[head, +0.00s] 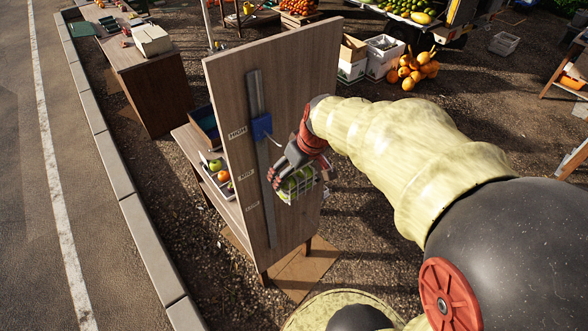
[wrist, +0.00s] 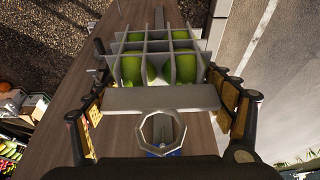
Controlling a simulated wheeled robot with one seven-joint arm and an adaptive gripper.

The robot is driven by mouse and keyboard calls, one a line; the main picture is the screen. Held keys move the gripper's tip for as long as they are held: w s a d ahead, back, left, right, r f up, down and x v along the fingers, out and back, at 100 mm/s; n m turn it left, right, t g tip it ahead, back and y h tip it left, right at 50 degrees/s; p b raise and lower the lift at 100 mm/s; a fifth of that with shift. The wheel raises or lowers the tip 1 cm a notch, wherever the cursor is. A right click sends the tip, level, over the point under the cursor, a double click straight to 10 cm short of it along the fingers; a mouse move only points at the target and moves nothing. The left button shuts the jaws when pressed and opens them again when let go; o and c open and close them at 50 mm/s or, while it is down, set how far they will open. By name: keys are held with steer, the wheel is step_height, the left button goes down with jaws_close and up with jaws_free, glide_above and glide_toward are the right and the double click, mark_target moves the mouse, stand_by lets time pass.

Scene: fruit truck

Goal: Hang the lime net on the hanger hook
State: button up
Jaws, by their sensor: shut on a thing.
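The lime net (head: 298,184) is a pale lattice with green limes inside. In the head view it hangs at my gripper (head: 296,172), in front of the wooden board. In the wrist view the net (wrist: 158,62) sits between the two fingers of my gripper (wrist: 160,92), which are shut on its sides. A pale flat band and a ring (wrist: 160,132) stick out from the net toward the camera. The hanger is a blue block (head: 262,126) on a vertical metal rail, beside the HIGH label, with a thin hook (head: 277,140). The hook is above the net, apart from it.
The upright board (head: 300,80) carries HIGH, MID and LOW labels along the rail (head: 256,92). A shelf with fruit trays (head: 216,178) stands behind its left side. White crates (head: 381,58) and orange pumpkins (head: 412,66) stand on the ground behind. The gravel at right is mostly open.

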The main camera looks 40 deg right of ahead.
steer(key=w+f+p, duration=0.1)
steer(key=w, duration=0.8)
steer(key=shift+w+a+f, duration=0.15)
steer(key=shift+f, duration=0.2)
stand_by(0.7)
stand_by(0.3)
stand_by(0.3)
steer(key=o, duration=1.1)
steer(key=shift+c, duration=0.2)
steer(key=v, duration=1.2)
